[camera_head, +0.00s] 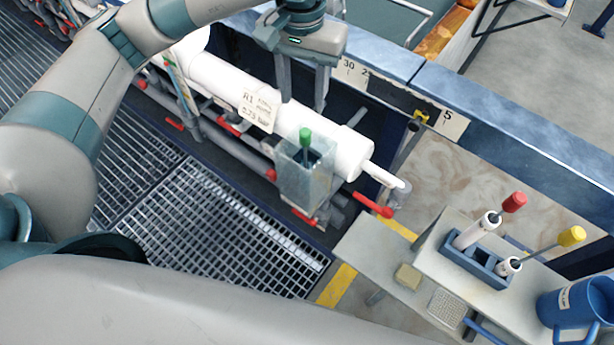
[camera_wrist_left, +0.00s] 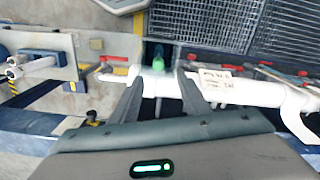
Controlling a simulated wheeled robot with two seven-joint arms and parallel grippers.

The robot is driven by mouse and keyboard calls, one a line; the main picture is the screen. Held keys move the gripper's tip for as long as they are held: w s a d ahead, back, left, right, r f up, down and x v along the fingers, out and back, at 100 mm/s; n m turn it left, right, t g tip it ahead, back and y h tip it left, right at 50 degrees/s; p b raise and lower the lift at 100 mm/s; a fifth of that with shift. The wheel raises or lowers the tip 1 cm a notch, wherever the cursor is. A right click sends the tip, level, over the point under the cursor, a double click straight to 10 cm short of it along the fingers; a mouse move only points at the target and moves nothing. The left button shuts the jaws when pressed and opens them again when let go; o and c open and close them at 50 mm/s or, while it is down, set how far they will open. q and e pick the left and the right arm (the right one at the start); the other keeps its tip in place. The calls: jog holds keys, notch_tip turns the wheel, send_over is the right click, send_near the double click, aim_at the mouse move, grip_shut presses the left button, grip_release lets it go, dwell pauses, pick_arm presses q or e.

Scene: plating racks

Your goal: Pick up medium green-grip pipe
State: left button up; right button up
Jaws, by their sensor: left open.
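The green-grip pipe stands in a clear, box-like holder (camera_head: 302,180) beside the white pipe. Its green grip (camera_head: 305,138) sticks up above the rim; the part below is hard to make out inside the holder. In the left wrist view the green grip (camera_wrist_left: 158,62) shows just beyond and between the fingers. My left gripper (camera_head: 303,103) is open and empty, fingers pointing down, above the white pipe and a little behind the grip in the head view. The left wrist view shows both fingers (camera_wrist_left: 158,74) spread apart. My right gripper is not in view.
A thick white pipe (camera_head: 225,82) with a label runs under my left gripper, with red-handled valves (camera_head: 370,203) along it. A blue rail (camera_head: 500,130) passes behind. At right, a bench carries a blue rack (camera_head: 475,262) with red and yellow grips, and a blue mug (camera_head: 575,305).

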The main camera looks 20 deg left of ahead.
pick_arm(q)
jog(key=shift+s+r, duration=0.1)
jog(key=shift+s, duration=0.1)
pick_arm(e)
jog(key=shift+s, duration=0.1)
pick_arm(q)
jog(key=p, duration=0.2)
send_over(303, 132)
notch_tip(303, 132, down, 5)
notch_tip(303, 132, down, 6)
jog(key=p, duration=0.2)
jog(key=shift+p, duration=0.3)
jog(key=shift+f, duration=0.65)
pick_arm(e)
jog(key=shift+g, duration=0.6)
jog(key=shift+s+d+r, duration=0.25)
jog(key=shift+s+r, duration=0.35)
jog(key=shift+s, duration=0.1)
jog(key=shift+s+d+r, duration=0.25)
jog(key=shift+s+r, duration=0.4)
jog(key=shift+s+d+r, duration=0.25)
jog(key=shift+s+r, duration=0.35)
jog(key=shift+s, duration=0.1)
